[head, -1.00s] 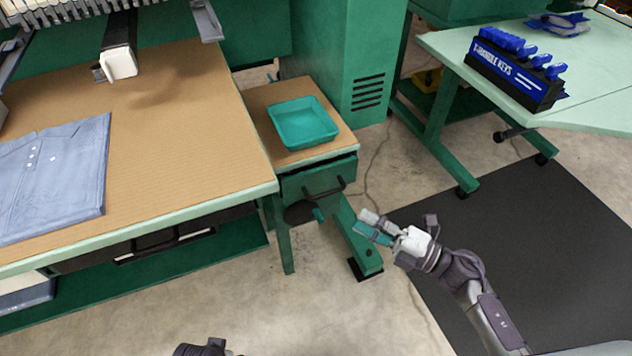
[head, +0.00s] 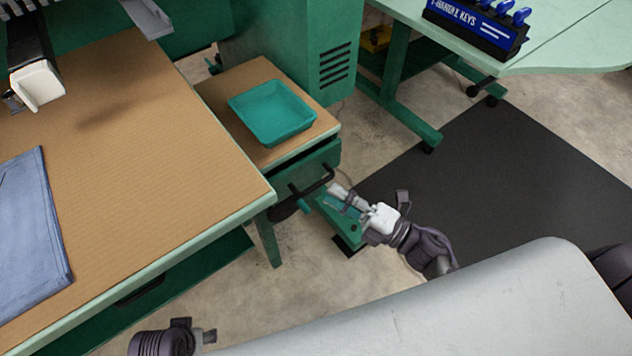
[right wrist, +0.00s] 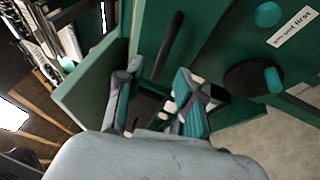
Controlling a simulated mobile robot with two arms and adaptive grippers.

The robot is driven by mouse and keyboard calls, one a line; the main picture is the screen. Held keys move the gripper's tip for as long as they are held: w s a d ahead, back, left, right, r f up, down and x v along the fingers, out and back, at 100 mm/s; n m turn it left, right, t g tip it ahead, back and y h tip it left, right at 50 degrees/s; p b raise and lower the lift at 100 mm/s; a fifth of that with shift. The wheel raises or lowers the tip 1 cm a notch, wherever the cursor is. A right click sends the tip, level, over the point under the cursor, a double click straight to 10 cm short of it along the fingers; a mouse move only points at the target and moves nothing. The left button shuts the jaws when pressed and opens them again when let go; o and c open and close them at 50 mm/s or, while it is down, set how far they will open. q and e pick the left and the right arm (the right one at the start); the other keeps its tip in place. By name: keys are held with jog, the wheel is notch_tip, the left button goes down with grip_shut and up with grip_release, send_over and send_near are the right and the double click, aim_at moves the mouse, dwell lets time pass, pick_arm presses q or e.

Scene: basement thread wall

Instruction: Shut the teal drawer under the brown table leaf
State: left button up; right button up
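The teal drawer (head: 312,163) is under the brown table leaf (head: 222,92), with a dark strip along its top edge. It seems to stand out a little; how far is hard to tell. Its black bar handle (head: 318,184) is on the front, and the handle also shows in the right wrist view (right wrist: 168,46). My right gripper (head: 342,198) is just right of and below the handle, empty. In the right wrist view its two fingers (right wrist: 158,98) are spread apart, with the handle beyond them. My left gripper (head: 208,337) is at the bottom edge, mostly cut off.
A teal tray (head: 272,110) sits on the leaf. A dark disc with a teal knob (head: 303,205) is below the drawer. The large table (head: 150,150) with blue cloth (head: 30,230) is left. A black mat (head: 500,190) and bare floor lie to the right.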

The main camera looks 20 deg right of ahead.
aim_at(317, 184)
jog(key=x, duration=0.5)
grip_shut()
dwell(0.3)
